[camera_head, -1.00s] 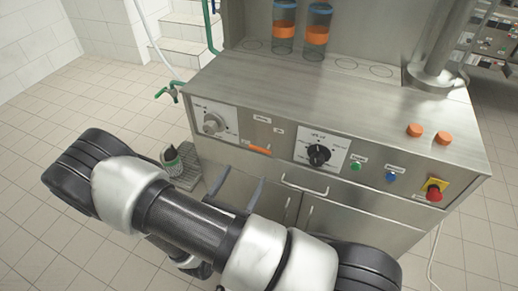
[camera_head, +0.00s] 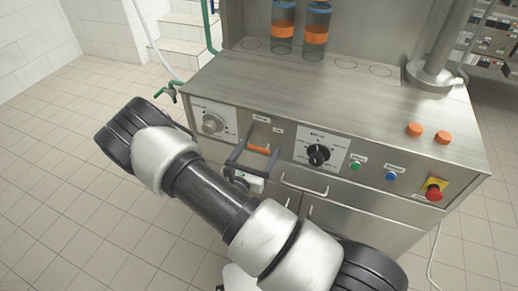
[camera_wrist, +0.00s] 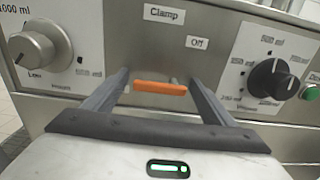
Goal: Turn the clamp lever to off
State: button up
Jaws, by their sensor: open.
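The clamp lever is an orange bar (camera_head: 259,149) on the steel front panel, lying roughly level. In the wrist view the orange lever (camera_wrist: 160,88) sits under the "Clamp" label (camera_wrist: 164,14), with the "Off" label (camera_wrist: 198,43) up and to its right. My gripper (camera_wrist: 158,80) is open, with one finger left of the lever and one right of it. Gaps show between the lever's ends and the fingers, and I see no clear contact. In the head view my gripper (camera_head: 257,155) is at the lever from below.
A pale knob (camera_head: 212,123) is left of the lever and a black knob (camera_head: 318,154) right. Further right are a green button (camera_head: 355,166), a blue button (camera_head: 391,176) and a red emergency stop (camera_head: 434,189). A door handle (camera_head: 303,185) juts out below.

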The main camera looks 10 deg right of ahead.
jog(key=c, duration=1.1)
jog(key=shift+o, duration=0.2)
jog(key=shift+m, duration=0.3)
jog(key=m, duration=0.3)
jog(key=shift+s+r+m, duration=0.1)
jog(key=shift+r+m, duration=0.25)
jog(key=shift+m, duration=0.05)
jog(key=m, duration=0.1)
jog(key=m+b, duration=0.1)
jog(key=m, duration=0.2)
jog(key=shift+s+d+r+m+b, duration=0.2)
jog(key=shift+d+r+m+b, duration=0.05)
jog(key=shift+d+m+b, duration=0.05)
jog(key=m, duration=0.1)
jog(key=m+b, duration=0.1)
jog(key=m, duration=0.1)
jog(key=m+b, duration=0.1)
jog(key=shift+s+d+r, duration=0.15)
jog(key=shift+s+d, duration=0.05)
jog(key=shift+d, duration=0.1)
jog(key=shift+s+d+r+m+b, duration=0.1)
jog(key=shift+s+d+m+b, duration=0.05)
jog(key=shift+m+b, duration=0.9)
jog(key=shift+s+d+r+m+b, duration=0.15)
jog(key=shift+m+b, duration=0.55)
jog(key=shift+m, duration=0.65)
